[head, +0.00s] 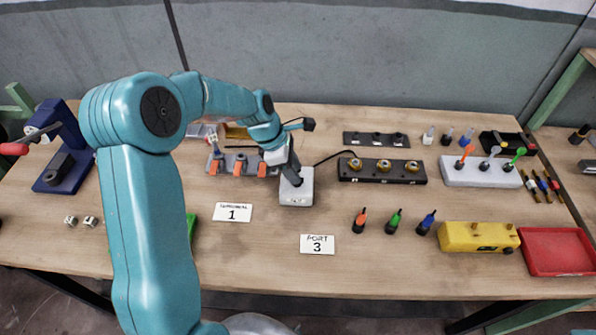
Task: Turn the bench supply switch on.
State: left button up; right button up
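A small white-grey box (297,199) with a black cable at its back sits near the middle of the bench; it looks like the bench supply. My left gripper (294,182) points down over the top of this box, with its dark fingers at or just above the surface. The fingers hide part of the box top, so I cannot see the switch or its position. I cannot tell whether the fingers touch the box or how far apart they are. My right gripper is out of view.
A dark block with several round sockets (381,171) stands right of the box. Cards reading 1 (232,212) and PORT 3 (317,244) lie in front. A yellow box (478,237) and red tray (556,251) are at right. A blue vise-like tool (65,150) stands left.

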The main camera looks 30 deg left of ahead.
pick_arm(q)
jog(key=x, duration=0.2)
jog(key=shift+w+f, duration=0.3)
jog(key=shift+w, duration=0.05)
jog(key=shift+d+f, duration=0.15)
jog(key=shift+s, duration=0.2)
jog(key=shift+w, duration=0.15)
jog(key=c, duration=0.4)
grip_shut()
